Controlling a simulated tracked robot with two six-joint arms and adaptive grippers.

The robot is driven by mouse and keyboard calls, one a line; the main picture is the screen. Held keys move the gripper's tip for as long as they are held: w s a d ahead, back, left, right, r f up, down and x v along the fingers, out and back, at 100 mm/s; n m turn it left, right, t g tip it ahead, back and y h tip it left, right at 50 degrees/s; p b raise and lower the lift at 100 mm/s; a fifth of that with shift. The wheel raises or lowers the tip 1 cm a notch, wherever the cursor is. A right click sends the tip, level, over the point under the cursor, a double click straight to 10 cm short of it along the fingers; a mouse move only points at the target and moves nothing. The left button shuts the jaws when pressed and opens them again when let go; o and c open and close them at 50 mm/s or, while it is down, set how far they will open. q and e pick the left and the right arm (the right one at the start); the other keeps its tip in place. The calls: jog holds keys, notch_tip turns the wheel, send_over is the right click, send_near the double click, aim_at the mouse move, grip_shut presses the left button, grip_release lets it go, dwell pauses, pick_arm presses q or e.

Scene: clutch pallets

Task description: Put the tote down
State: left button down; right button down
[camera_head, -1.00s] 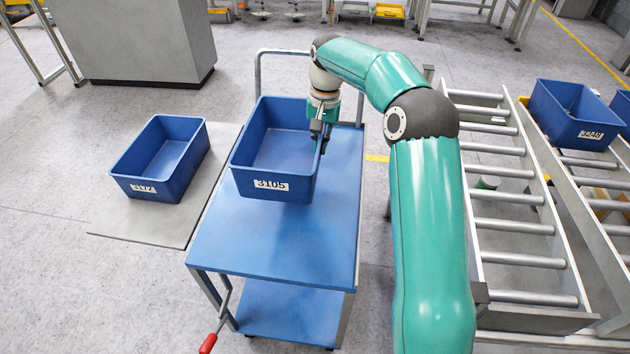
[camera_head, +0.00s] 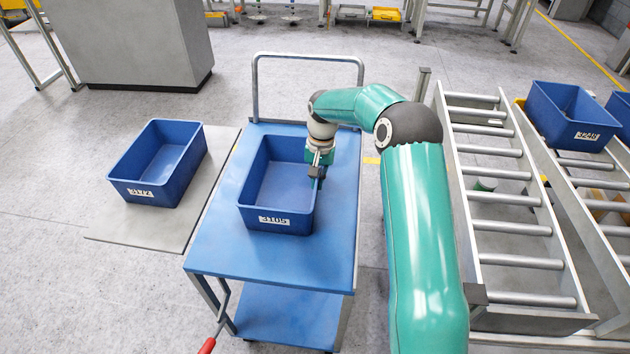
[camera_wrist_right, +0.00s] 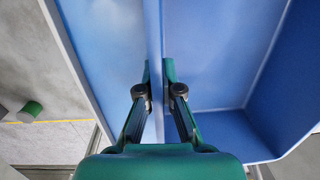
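The blue tote labelled 3105 (camera_head: 277,222) is empty and sits level on the blue cart top (camera_head: 290,262), apparently touching it. My right gripper (camera_head: 316,178) reaches down over the tote's right wall. In the right wrist view, its two fingers (camera_wrist_right: 158,75) straddle that wall and look shut on it, with the tote's inside to the right and the cart top to the left. My left gripper is not in view.
Another empty blue tote (camera_head: 158,165) stands on a grey board (camera_head: 125,225) left of the cart. A roller conveyor (camera_head: 505,200) lies to the right, with blue totes (camera_head: 572,115) beyond. The cart top's front is clear. A push handle (camera_head: 308,56) rises at the cart's back.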

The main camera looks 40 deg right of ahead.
jog(key=c, duration=1.8)
grip_release()
jog(key=shift+f, duration=0.1)
jog(key=o, duration=0.5)
jog(key=r, duration=0.8)
jog(key=d+r, duration=0.1)
jog(key=r, duration=0.3)
jog(key=shift+r, duration=0.1)
